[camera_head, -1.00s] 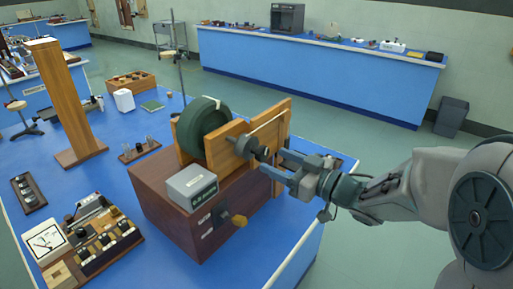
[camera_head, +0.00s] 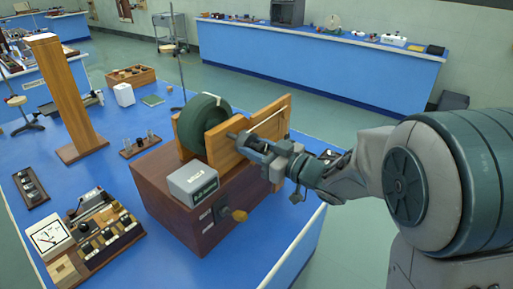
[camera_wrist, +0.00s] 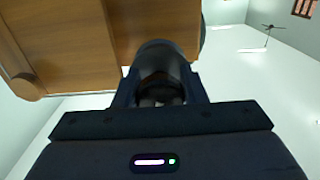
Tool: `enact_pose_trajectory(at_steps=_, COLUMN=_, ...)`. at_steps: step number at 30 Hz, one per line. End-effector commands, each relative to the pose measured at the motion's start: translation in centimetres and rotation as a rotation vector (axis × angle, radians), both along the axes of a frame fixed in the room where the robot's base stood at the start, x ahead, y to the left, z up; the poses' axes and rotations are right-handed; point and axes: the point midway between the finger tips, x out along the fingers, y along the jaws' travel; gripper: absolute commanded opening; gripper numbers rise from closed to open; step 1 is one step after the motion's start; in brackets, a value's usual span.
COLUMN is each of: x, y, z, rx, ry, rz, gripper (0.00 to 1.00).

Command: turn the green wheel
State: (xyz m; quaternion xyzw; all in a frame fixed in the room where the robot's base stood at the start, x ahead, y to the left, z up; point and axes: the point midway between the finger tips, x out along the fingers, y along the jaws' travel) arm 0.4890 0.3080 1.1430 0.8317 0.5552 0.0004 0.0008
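The green wheel (camera_head: 203,122) stands upright in a wooden frame (camera_head: 222,152) on top of a dark brown box (camera_head: 167,205). A pale mark shows on its upper rim. A dark round crank knob (camera_head: 233,135) sticks out at the frame's near right side, partly hidden by my gripper. My gripper (camera_head: 246,145) reaches in from the right, with its fingers at the knob. In the wrist view the knob (camera_wrist: 160,75) lies between my two fingers, which stand apart by about its width. Whether they press on it cannot be told.
A switch panel (camera_head: 105,238), a tall wooden column (camera_head: 68,95) and a small rack (camera_head: 140,146) stand on the blue bench (camera_head: 165,278). The bench's front right is clear.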

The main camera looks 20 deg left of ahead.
Motion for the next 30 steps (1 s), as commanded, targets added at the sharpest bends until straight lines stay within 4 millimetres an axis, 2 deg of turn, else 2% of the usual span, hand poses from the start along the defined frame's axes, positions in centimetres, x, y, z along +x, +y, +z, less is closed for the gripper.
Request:
enact_pose_trajectory(at_steps=15, x=0.04, y=-0.05, z=-0.23, rx=-0.052, ry=-0.127, rz=0.001, gripper=0.0)
enact_pose_trajectory(at_steps=25, x=0.03, y=-0.01, z=-0.09, rx=-0.056, ry=-0.13, rz=0.001, gripper=0.0)
enact_pose_trajectory(at_steps=26, x=0.03, y=-0.01, z=-0.09, rx=-0.056, ry=-0.13, rz=0.001, gripper=0.46)
enact_pose_trajectory(at_steps=27, x=0.03, y=-0.01, z=-0.09, rx=-0.056, ry=-0.13, rz=0.001, gripper=0.57)
enact_pose_trajectory(at_steps=30, x=0.03, y=-0.01, z=-0.07, rx=-0.055, ry=-0.131, rz=0.001, gripper=0.58)
